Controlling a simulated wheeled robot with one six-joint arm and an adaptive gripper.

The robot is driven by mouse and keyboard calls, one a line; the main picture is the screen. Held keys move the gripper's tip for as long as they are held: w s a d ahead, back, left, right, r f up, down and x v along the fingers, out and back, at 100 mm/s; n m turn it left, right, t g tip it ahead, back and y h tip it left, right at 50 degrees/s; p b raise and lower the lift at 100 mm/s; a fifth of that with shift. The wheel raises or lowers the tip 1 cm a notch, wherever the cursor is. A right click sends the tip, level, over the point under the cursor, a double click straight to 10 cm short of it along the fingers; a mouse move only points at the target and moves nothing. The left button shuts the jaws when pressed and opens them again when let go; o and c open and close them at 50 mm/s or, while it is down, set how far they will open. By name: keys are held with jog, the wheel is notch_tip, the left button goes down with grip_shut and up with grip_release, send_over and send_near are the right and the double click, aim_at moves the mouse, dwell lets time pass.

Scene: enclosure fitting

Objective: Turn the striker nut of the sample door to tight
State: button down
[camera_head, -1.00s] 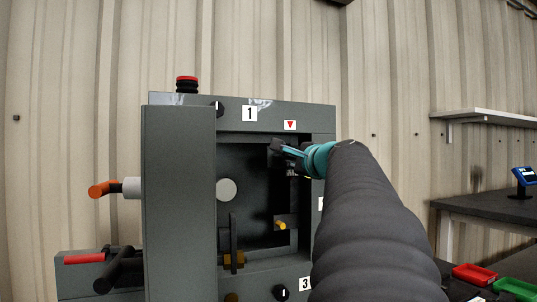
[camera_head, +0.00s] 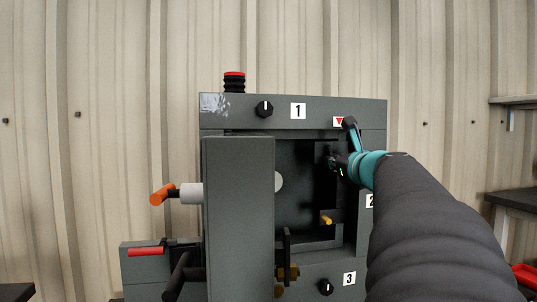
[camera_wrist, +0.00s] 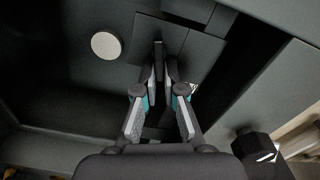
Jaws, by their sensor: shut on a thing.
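My gripper (camera_head: 336,158) is inside the upper right of the grey enclosure's opening, below a red triangle mark (camera_head: 339,121). In the wrist view my gripper (camera_wrist: 165,66) has its two fingers close together, pointing into the dark interior by a grey plate (camera_wrist: 190,55). It is shut on the striker nut, which the fingers hide, so its angle cannot be told. The grey door (camera_head: 238,215) stands open at the left and covers the left part of the opening.
A pale disc (camera_wrist: 106,45) is on the interior wall. A yellow-tipped part (camera_head: 326,220) sits low in the opening. Black knobs (camera_head: 264,109) are on the frame by number plates. An orange handle (camera_head: 162,194) juts out at the left. My arm covers the lower right side.

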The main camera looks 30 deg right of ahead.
jog(key=shift+a+f+m, duration=0.1)
jog(key=shift+a+m, duration=0.05)
jog(key=shift+m, duration=0.75)
jog(key=shift+a+m, duration=0.15)
jog(key=shift+m, duration=0.75)
jog(key=c, duration=1.3)
grip_release()
jog(key=shift+w, duration=0.1)
jog(key=v, duration=0.7)
jog(key=shift+s, duration=0.3)
jog(key=shift+a, duration=0.15)
